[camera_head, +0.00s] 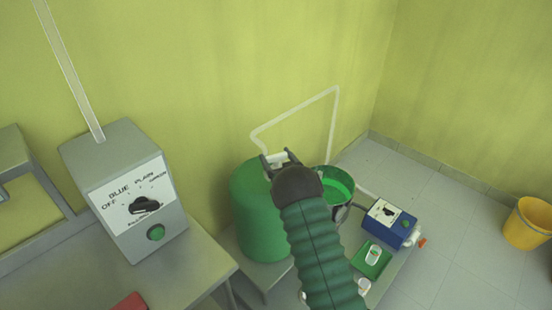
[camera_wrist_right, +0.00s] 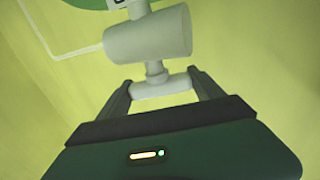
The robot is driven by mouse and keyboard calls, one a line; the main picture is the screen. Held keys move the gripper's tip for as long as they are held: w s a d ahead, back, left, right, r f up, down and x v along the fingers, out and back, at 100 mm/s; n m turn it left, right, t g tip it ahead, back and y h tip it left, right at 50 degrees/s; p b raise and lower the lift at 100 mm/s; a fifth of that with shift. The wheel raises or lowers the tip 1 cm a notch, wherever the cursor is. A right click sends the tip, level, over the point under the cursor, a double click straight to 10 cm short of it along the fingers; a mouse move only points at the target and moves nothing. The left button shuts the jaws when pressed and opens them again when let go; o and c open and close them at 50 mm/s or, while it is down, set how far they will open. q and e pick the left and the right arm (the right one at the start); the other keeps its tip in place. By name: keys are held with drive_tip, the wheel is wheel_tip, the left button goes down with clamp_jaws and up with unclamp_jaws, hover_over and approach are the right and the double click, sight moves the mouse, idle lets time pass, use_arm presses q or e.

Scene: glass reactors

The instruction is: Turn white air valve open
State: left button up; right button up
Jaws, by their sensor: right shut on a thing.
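The white air valve (camera_wrist_right: 150,38) fills the upper middle of the right wrist view. It has a thick white cylinder with a short stem and a white handle bar (camera_wrist_right: 160,88) at the stem's end. My right gripper (camera_wrist_right: 160,90) has its two dark fingers on either side of the handle bar and is shut on it. In the head view my right gripper (camera_head: 280,158) is at the top of the green tank (camera_head: 258,215), with a small white part of the valve (camera_head: 276,157) showing between the fingers. My left gripper is not in view.
A thin white pipe (camera_head: 295,108) runs along the yellow wall. A green bucket (camera_head: 340,182) stands right of my arm, with a blue control box (camera_head: 388,224) beyond. A grey selector box (camera_head: 128,190) is at left. A yellow bucket (camera_head: 529,223) stands on the open tiled floor.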

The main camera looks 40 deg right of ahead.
drive_tip(key=shift+n+t+y+b, duration=0.25)
drive_tip(key=shift+n+y, duration=0.85)
drive_tip(key=shift+y, duration=0.6)
drive_tip(key=shift+n+t+y+b, duration=0.15)
drive_tip(key=shift+n+y+b, duration=0.1)
drive_tip(key=shift+n+y, duration=1.15)
drive_tip(key=shift+y, duration=0.6)
drive_tip(key=o, duration=1.4)
drive_tip(key=shift+d, duration=0.1)
drive_tip(key=shift+c, duration=0.2)
drive_tip(key=shift+s, duration=0.1)
drive_tip(key=s+d+p, duration=0.1)
drive_tip(key=s, duration=1.5)
drive_tip(key=shift+s+d, duration=0.3)
drive_tip(key=shift+d, duration=0.05)
drive_tip(key=shift+f, duration=0.1)
